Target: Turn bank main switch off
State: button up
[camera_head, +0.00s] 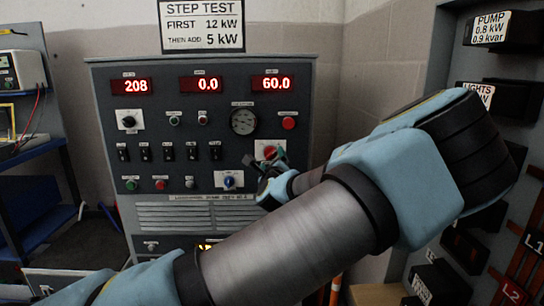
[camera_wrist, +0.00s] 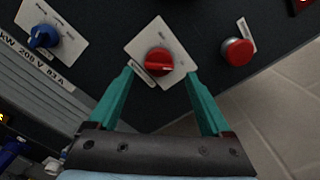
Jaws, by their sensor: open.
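A red rotary switch on a white plate (camera_wrist: 158,62) sits on the dark panel, straight ahead of my gripper (camera_wrist: 161,74) in the wrist view. The gripper's teal fingers are open, one on each side of the knob's lower part. I cannot tell whether they touch it. The switch's label is too small to read. In the head view the red switch (camera_head: 270,150) is at the panel's lower right, partly hidden by my gripper (camera_head: 262,166). No other part is clearly marked as the bank main switch.
A blue rotary knob (camera_wrist: 43,37) is left of the red switch, and a red push button (camera_wrist: 236,51) is right. The load bank panel (camera_head: 205,100) has red displays reading 208, 0.0 and 60.0. A dark rack (camera_head: 500,90) stands close on the right beside my arm.

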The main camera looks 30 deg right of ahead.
aim_at(271, 155)
jog(key=shift+x, duration=1.55)
grip_shut()
